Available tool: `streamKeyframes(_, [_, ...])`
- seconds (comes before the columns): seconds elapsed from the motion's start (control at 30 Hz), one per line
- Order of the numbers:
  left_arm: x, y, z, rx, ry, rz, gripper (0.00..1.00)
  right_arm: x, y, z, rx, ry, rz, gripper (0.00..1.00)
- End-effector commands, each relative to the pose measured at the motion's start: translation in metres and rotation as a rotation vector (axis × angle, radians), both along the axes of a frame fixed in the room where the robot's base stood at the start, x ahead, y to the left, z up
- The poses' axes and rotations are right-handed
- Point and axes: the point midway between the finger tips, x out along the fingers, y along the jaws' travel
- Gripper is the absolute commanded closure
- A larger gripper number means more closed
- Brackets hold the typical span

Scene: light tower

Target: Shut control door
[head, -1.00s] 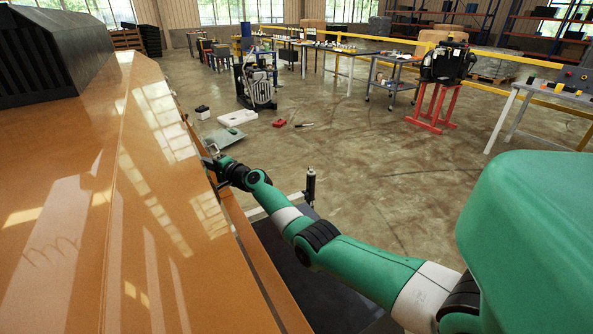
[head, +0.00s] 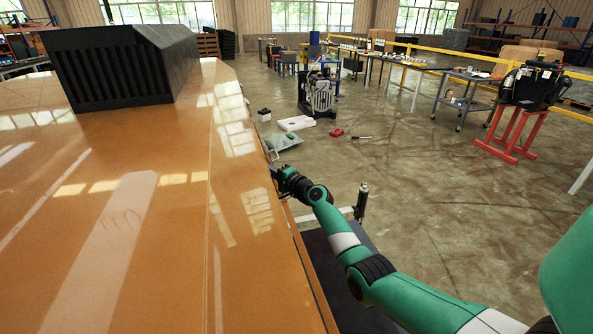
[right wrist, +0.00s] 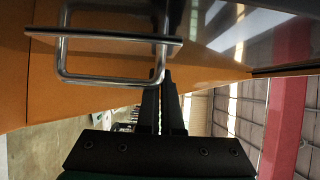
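The orange panel with a metal bar handle (right wrist: 110,42) fills the top of the right wrist view; I take it to be the control door. My right gripper (right wrist: 160,80) has its two dark fingers close together, a thin gap between them. Their tips are at the handle's right end, against or very near the panel, and I cannot tell whether they touch the handle. In the head view my right gripper (head: 273,168) is at the side of the orange housing (head: 150,220), which hides the door face. My left gripper is not in view.
A black slatted box (head: 120,65) sits on the housing. A grey-green plate (head: 282,141), a white box (head: 296,123) and a red item (head: 337,132) lie on the floor beyond my arm. Open floor (head: 450,190) lies to the right.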

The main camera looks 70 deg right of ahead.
Motion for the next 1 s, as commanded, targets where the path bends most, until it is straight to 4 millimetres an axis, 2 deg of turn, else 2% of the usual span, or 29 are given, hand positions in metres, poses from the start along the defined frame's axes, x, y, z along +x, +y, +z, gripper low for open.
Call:
streamKeyframes(0.03, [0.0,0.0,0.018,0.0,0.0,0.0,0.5,-0.008,0.009,0.006,0.006,0.004,0.011,1.0])
streamKeyframes(0.1, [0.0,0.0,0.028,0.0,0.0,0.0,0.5,-0.023,0.014,0.004,0.007,0.006,0.008,1.0])
streamKeyframes(0.3, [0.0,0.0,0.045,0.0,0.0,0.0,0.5,-0.063,0.029,-0.001,0.007,0.008,0.004,1.0])
streamKeyframes(0.4, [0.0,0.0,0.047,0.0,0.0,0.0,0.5,-0.075,0.032,-0.002,0.004,0.007,0.0,1.0])
streamKeyframes(0.53, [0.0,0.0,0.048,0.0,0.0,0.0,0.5,-0.081,0.034,-0.003,0.003,0.006,-0.001,1.0])
streamKeyframes(1.0, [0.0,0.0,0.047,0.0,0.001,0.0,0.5,-0.081,0.033,-0.003,0.002,0.006,-0.004,1.0])
